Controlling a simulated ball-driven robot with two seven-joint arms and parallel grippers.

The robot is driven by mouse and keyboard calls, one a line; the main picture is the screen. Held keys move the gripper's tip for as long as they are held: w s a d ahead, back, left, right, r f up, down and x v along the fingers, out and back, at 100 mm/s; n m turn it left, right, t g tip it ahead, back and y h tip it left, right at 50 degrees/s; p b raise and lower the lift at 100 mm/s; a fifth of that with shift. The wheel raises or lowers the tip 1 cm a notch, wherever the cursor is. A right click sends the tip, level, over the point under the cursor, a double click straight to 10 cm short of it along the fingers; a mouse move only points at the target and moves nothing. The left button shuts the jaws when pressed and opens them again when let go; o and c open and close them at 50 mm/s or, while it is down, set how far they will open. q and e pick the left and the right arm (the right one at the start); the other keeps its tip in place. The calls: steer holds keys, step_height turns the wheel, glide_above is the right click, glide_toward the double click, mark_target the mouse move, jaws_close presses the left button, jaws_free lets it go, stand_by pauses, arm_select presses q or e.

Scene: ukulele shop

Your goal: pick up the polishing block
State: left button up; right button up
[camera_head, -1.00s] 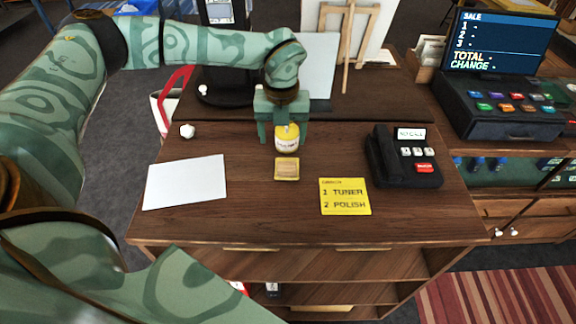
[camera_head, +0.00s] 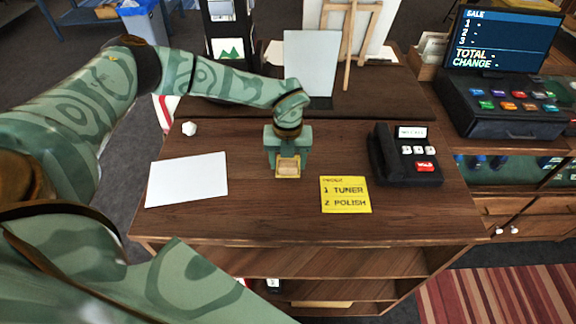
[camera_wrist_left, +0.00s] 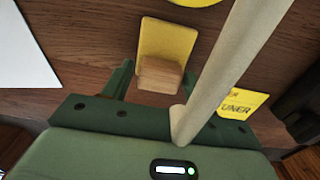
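The polishing block (camera_head: 288,168) is a small wooden block at the middle of the wooden counter. In the left wrist view the block (camera_wrist_left: 160,75) sits at the near end of a yellow pad (camera_wrist_left: 166,40). My left gripper (camera_head: 287,160) is over the block, pointing down. In the left wrist view its fingers (camera_wrist_left: 155,82) are spread, one on each side of the block, with a visible gap on the left; contact on the right is unclear. My right gripper is not in view.
A yellow note (camera_head: 345,195) and a black phone (camera_head: 403,155) lie to the right, white paper (camera_head: 187,180) to the left. A yellow round thing (camera_wrist_left: 195,2) lies beyond the pad. A beige bar (camera_wrist_left: 232,65) crosses close to the wrist camera. The counter's front is clear.

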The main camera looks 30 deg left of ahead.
arm_select(q)
steer(key=c, duration=0.7)
steer(key=shift+w+r, duration=0.1)
steer(key=shift+r, duration=0.5)
steer(key=s+d+r+b, duration=0.1)
steer(key=s+d+r, duration=0.1)
steer(key=s+r, duration=0.2)
steer(key=s+d+r+b, duration=0.1)
steer(key=s+d+r, duration=0.2)
steer(key=s+r, duration=0.1)
steer(key=s+d+r+b, duration=0.1)
steer(key=s+d+r, duration=0.1)
steer(key=s+r, duration=0.2)
steer(key=shift+d, duration=0.15)
steer(key=o, duration=0.4)
steer(key=shift+c, duration=1.1)
steer(key=shift+f, duration=0.1)
